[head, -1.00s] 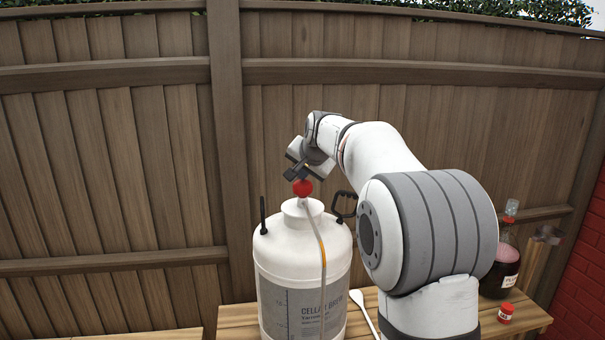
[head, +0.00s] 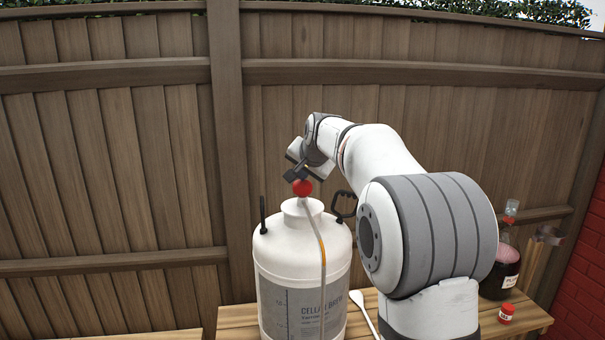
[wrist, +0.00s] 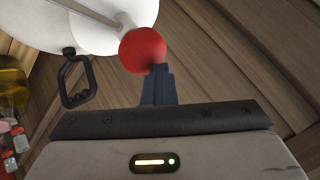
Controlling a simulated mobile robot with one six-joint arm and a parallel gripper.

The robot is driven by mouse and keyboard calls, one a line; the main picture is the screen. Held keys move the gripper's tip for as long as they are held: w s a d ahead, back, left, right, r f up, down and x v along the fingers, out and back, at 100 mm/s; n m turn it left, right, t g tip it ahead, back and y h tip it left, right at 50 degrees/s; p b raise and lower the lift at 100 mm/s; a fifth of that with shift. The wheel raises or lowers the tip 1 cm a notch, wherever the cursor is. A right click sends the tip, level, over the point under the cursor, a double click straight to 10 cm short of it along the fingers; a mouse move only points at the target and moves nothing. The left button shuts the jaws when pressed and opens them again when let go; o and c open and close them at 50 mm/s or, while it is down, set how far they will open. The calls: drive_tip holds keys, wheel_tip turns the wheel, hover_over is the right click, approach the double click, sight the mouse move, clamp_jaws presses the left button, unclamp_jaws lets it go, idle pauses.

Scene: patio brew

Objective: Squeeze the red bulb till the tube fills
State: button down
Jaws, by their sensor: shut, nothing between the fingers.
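The red bulb (head: 302,187) sits on top of the tube, above the neck of the white brew jug (head: 275,255). In the wrist view the bulb (wrist: 142,50) looks round and undented. My gripper (head: 297,174) is shut and empty, its fingertips close beside the bulb's upper side. In the wrist view its fingers (wrist: 159,74) are together and overlap the bulb's lower right edge; I cannot tell whether they touch it. The pale tube (head: 312,222) runs from under the bulb down the jug's front, with an amber stretch partway along it.
The jug has dark handles, one (head: 344,204) on its right. A white spoon-like tool (head: 362,310) lies on the wooden table (head: 238,317). At right stand a dark bottle (head: 502,275) and a small red-lidded jar (head: 506,313). A wooden fence (head: 130,150) closes the back.

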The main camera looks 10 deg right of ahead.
drive_tip(key=shift+f, duration=1.05)
drive_tip(key=r+p, duration=0.3)
drive_tip(key=w+r+p, duration=0.1)
drive_tip(key=r, duration=0.1)
drive_tip(key=shift+r, duration=0.1)
drive_tip(key=shift+s+r+p, duration=0.1)
drive_tip(key=shift+r+p, duration=0.4)
drive_tip(key=shift+r, duration=0.05)
